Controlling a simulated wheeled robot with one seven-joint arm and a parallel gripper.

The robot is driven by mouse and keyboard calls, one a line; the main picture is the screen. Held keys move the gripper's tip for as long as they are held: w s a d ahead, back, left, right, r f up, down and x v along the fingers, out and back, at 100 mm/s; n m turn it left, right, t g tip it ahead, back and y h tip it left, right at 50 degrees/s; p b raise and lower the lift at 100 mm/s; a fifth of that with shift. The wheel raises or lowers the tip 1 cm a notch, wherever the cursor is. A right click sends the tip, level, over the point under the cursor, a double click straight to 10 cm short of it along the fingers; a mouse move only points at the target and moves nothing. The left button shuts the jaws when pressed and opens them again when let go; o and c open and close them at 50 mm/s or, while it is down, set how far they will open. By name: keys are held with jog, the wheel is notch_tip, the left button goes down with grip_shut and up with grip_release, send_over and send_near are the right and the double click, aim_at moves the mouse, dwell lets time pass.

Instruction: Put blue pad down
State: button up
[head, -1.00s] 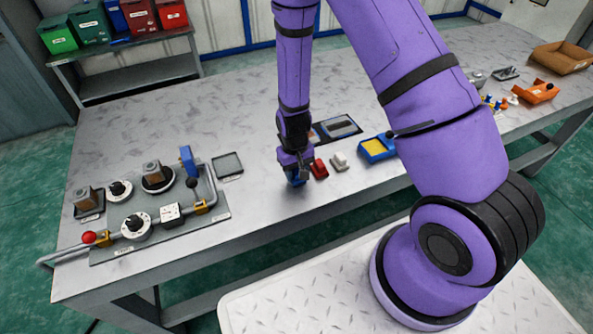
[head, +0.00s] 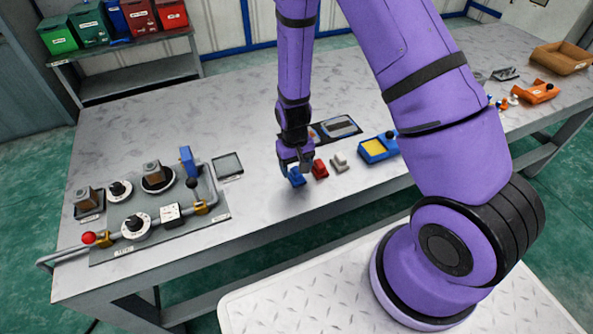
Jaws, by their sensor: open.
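The blue pad (head: 297,177) is a small blue block on the grey metal table (head: 250,210), near the table's front edge. My gripper (head: 296,166) points down just above and around the top of the blue pad. Its jaws are open. The gripper partly covers the pad's upper side, and I cannot tell whether a finger touches it. A red block (head: 320,169) sits just to the right of the blue pad, and a light grey block (head: 340,163) stands right of that.
A blue tray with a yellow inside (head: 376,148) lies further right. A grey panel with knobs and a pipe (head: 150,215) fills the table's left. An orange tray (head: 535,92) and a cardboard box (head: 562,57) are far right. The table behind the panel is clear.

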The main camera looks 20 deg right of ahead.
notch_tip(320, 180, up, 10)
jog(key=w, duration=0.1)
notch_tip(320, 180, up, 11)
jog(key=t, duration=0.1)
send_over(295, 167)
jog(key=s+d, duration=0.1)
jog(key=s+d+r+t, duration=0.2)
jog(key=s+r, duration=0.2)
jog(key=r, duration=0.7)
jog(key=s+d+r+t, duration=0.1)
jog(key=s+d+r, duration=0.1)
jog(key=s+r, duration=0.4)
jog(key=s+d+r+t, duration=0.1)
jog(key=s+r+t, duration=0.1)
jog(key=s+r, duration=0.5)
jog(key=s, duration=0.4)
jog(key=shift+s+d+r, duration=0.25)
jog(key=shift+d+r, duration=0.05)
jog(key=shift+d, duration=0.1)
jog(key=shift+c, duration=0.2)
